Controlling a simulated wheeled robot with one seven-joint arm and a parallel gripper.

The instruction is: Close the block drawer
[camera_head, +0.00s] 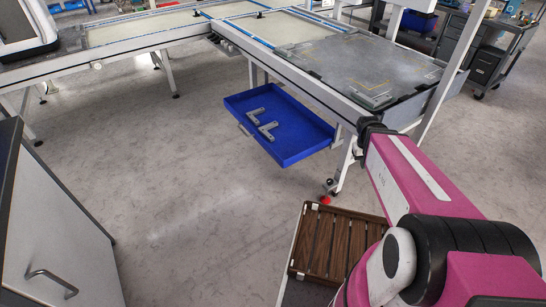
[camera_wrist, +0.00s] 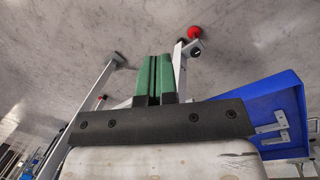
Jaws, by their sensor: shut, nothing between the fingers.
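The blue drawer (camera_head: 244,110) hangs pulled out beneath the table frame in the head view. Its handle (camera_head: 245,131) is on its left front edge, and grey L-shaped metal pieces (camera_head: 261,121) lie inside. In the wrist view the blue drawer (camera_wrist: 250,107) is at the right, with grey pieces (camera_wrist: 275,129) inside. My gripper (camera_wrist: 154,62) has green fingers, which are together and empty. They are apart from the drawer in the picture, to its left. In the head view my pink arm reaches toward the table, and the gripper is not visible.
The long table (camera_head: 345,62) has a grey plate on top and metal legs (camera_head: 346,165). A red ball (camera_wrist: 194,32) is near a leg. A slatted wooden crate (camera_head: 327,243) is beside my arm. A cabinet (camera_head: 55,240) stands at left. The floor before the drawer is clear.

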